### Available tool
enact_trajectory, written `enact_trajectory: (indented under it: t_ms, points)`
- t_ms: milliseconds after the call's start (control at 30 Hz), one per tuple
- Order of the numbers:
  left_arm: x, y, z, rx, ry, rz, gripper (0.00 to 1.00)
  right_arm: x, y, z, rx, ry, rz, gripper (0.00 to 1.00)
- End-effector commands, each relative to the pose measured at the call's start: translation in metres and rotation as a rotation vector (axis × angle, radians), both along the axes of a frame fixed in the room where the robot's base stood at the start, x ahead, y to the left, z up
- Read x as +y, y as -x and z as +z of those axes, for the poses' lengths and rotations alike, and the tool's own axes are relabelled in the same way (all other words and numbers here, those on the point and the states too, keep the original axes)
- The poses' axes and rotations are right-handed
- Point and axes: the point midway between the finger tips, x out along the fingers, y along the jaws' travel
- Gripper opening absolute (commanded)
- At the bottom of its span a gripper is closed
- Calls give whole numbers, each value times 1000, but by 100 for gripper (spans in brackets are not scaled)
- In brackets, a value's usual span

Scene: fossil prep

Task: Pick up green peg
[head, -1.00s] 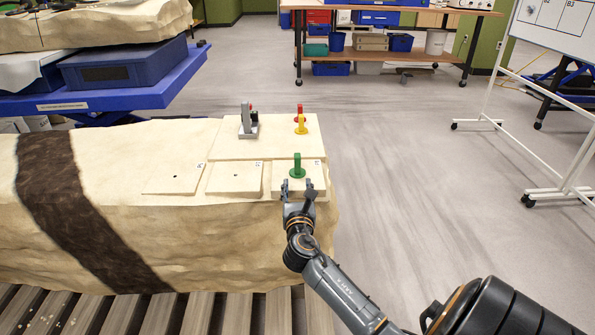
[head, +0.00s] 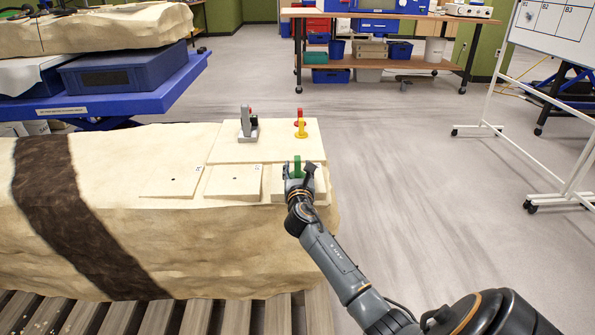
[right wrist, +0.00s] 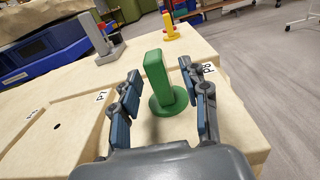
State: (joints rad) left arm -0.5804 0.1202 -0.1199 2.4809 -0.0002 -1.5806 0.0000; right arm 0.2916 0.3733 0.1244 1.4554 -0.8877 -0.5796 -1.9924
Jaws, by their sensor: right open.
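The green peg (head: 297,163) stands upright on the right-hand pale block at the near right corner of the plaster jacket. In the right wrist view the green peg (right wrist: 156,78) rises from a round green flange (right wrist: 168,103). My right gripper (head: 299,172) is at the peg in the head view and partly covers its lower part. In the right wrist view my right gripper (right wrist: 160,93) is open, with one finger on each side of the peg. Gaps show between the fingers and the peg. My left gripper is in neither view.
A yellow peg (head: 301,132) with red behind it and a grey fixture (head: 247,124) stand on the board behind. Two pale blocks (head: 234,179) (head: 172,181) with small holes lie to the left. Open floor lies right of the jacket.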

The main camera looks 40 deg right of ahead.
Motion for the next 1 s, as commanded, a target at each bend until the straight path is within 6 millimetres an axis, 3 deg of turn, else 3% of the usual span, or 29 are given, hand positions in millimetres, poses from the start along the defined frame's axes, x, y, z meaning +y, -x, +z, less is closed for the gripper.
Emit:
enact_trajectory:
  t_ms: [33, 200, 267, 633, 833, 1000]
  points:
    - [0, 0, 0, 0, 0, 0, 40, 0, 0, 0, 0, 0, 0, 43]
    - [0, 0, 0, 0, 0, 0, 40, 0, 0, 0, 0, 0, 0, 9]
    - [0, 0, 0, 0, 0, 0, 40, 0, 0, 0, 0, 0, 0, 0]
    - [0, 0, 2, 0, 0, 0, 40, 0, 0, 3, -1, 1, 0, 0]
    - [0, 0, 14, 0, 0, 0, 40, 1, 0, 22, -2, 1, 1, 0]
    - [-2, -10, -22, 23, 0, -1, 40, 1, 2, 38, -2, 1, 0, 0]
